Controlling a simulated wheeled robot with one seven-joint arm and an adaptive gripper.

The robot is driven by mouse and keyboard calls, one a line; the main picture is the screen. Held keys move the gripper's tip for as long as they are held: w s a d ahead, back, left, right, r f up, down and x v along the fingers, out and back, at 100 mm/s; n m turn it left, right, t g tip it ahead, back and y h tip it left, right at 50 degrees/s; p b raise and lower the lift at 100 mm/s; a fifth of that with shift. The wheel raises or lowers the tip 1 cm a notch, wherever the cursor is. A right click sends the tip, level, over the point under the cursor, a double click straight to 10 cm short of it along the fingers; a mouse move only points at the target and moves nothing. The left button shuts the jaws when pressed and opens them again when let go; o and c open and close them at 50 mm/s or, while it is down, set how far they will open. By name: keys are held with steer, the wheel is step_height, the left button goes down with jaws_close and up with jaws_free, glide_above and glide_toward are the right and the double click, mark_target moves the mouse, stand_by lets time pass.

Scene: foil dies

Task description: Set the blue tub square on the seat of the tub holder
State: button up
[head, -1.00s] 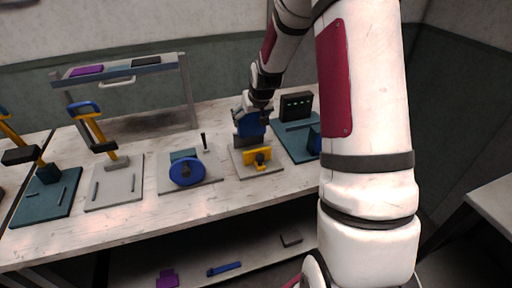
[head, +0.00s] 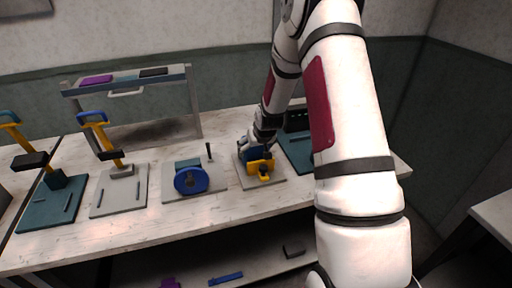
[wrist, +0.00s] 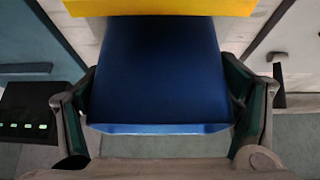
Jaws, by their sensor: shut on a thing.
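The blue tub (wrist: 160,70) fills the middle of the wrist view, between the two fingers of my gripper (wrist: 160,95), which are shut on its sides. In the head view, a little of the blue tub (head: 247,153) shows beside the yellow part, below my gripper (head: 261,146). The tub holder has a yellow upright part (head: 262,167) on a pale base plate (head: 276,181). In the wrist view the yellow part (wrist: 165,7) runs along the tub's top edge. The seat is hidden, so I cannot tell whether the tub touches it or sits square.
A teal plate (head: 298,150) with a dark box lies right of the holder. A plate with a blue wheel (head: 191,181) and an upright lever (head: 209,151) lies left. Plates with yellow-armed presses (head: 121,171) stand farther left. A raised shelf (head: 128,80) stands behind.

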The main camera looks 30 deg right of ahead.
steer(key=o, duration=1.3)
steer(key=shift+r, duration=0.25)
steer(key=s+a+r+n, duration=0.1)
steer(key=s+a+r, duration=0.4)
steer(key=r, duration=0.3)
steer(key=s+a+r, duration=0.4)
steer(key=s+r, duration=0.2)
steer(key=r, duration=0.3)
steer(key=s+a+r+n, duration=0.1)
steer(key=s+a+r, duration=0.4)
steer(key=r, duration=0.3)
steer(key=shift+n+g+y, duration=0.3)
steer(key=shift+n+y, duration=0.3)
steer(key=shift+y, duration=0.3)
steer(key=s+a+r, duration=0.2)
steer(key=s, duration=0.4)
steer(key=s+a+r, duration=0.1)
steer(key=s+a, duration=0.2)
steer(key=s, duration=0.3)
steer(key=s+a+r, duration=0.2)
steer(key=s+a, duration=0.1)
steer(key=s, duration=0.3)
steer(key=shift+r, duration=0.35)
